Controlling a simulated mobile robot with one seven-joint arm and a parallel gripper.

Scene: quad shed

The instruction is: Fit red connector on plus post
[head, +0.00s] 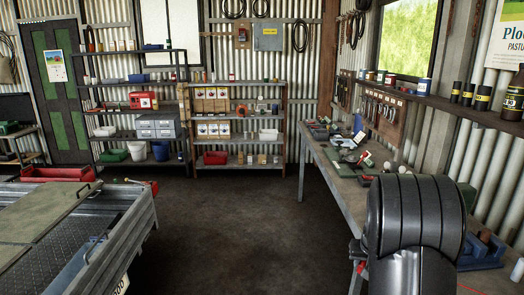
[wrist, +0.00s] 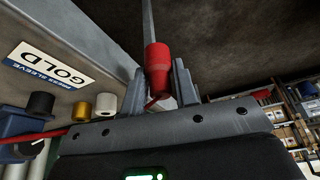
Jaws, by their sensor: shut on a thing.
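In the wrist view, my gripper (wrist: 158,88) is shut on a red connector (wrist: 157,62). The connector is a flared red cylinder standing up between the two grey fingers. A grey metal bar or edge runs up behind it. A red cable (wrist: 52,135) runs at the left of the gripper. I cannot make out a plus post in either view. In the head view, my black arm fills the lower right and hides the gripper and connector.
In the wrist view, a "GOLD" label (wrist: 50,65) is at the left, with black (wrist: 41,103), gold (wrist: 77,105) and white (wrist: 106,104) round pieces below. In the head view, a workbench (head: 330,160) runs along the right, a grey trailer (head: 130,225) stands left, and open floor (head: 230,220) lies between.

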